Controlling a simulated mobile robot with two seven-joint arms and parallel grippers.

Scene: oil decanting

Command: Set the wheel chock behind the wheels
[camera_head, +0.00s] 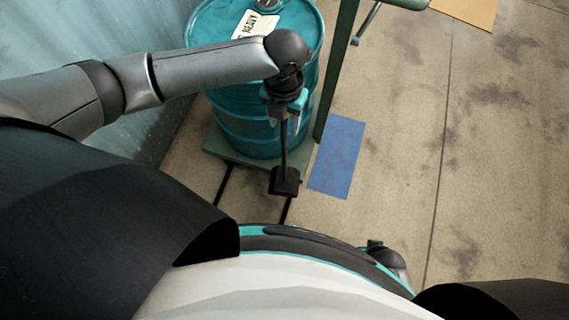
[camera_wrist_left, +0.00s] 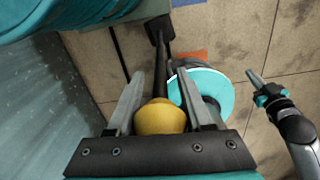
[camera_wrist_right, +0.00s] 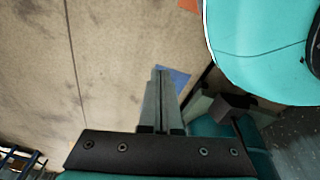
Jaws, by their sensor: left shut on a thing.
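My left gripper (camera_head: 284,108) is shut on the yellow grip (camera_wrist_left: 160,117) of a dark rod. The wheel chock, a black block (camera_head: 284,181), is at the rod's lower end, and it also shows in the left wrist view (camera_wrist_left: 159,29). In the head view it appears just in front of the green platform (camera_head: 222,147) under a teal drum (camera_head: 248,120). I cannot tell whether it touches the floor. The wheels are not clearly visible. My right gripper (camera_wrist_right: 162,72) has its fingers together and looks empty in the right wrist view.
A blue floor patch (camera_head: 337,157) lies right of the platform. A green post (camera_head: 337,70) stands between the drum and the open floor. Two dark strips run from the platform toward my base. A pale wall is at left; the concrete floor at right is mostly clear.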

